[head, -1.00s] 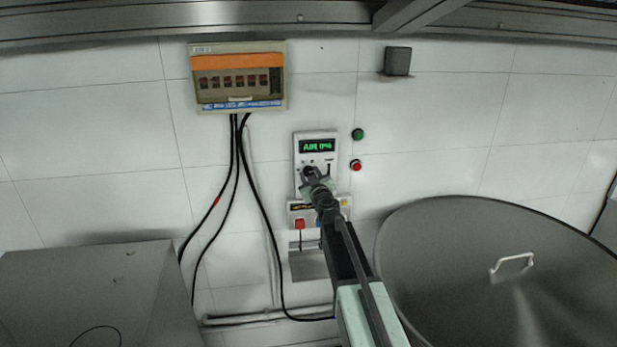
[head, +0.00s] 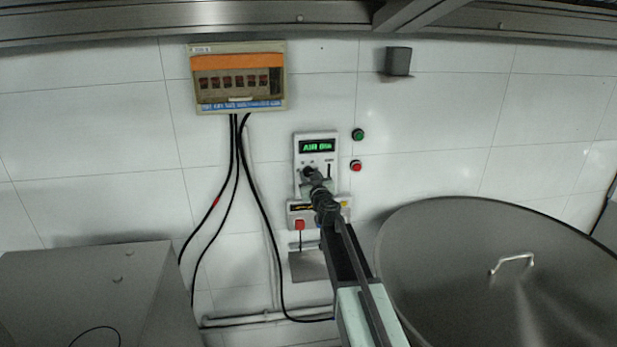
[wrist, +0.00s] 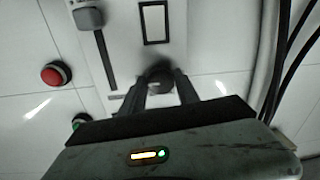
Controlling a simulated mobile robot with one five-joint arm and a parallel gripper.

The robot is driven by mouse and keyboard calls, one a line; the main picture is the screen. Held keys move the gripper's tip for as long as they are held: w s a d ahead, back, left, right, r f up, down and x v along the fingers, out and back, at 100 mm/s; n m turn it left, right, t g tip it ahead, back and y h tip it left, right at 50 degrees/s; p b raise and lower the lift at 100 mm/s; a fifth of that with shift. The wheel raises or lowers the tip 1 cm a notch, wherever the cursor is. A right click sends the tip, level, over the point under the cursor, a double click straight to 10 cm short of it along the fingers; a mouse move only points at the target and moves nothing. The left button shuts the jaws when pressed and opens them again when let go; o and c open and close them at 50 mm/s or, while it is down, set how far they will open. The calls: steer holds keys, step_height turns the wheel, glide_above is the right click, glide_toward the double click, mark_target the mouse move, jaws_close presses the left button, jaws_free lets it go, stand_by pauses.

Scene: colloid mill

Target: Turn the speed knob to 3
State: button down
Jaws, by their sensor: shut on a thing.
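The white control panel (head: 331,180) is on the tiled wall, with a lit green display (head: 317,146) at its top. The display reads "AIR" and then characters too small to read surely. The dark round speed knob (head: 307,171) sits below the display at the left. My gripper (head: 311,176) reaches up to it and is shut on it. In the wrist view the knob (wrist: 158,73) shows between my two fingertips (wrist: 160,82). The fingers hide part of it, and I cannot read its setting.
A slider (wrist: 89,18) in a dark slot is beside the knob. Green (head: 358,134) and red (head: 356,166) buttons are right of the panel. A red switch (head: 299,225) is below. A large steel vessel (head: 480,270) stands right, a breaker box (head: 238,78) hangs upper left.

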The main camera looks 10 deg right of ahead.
steer(key=c, duration=0.9)
jaws_free()
steer(key=s, duration=0.7)
steer(key=shift+s+d, duration=0.2)
steer(key=shift+s, duration=0.15)
steer(key=shift+a, duration=0.1)
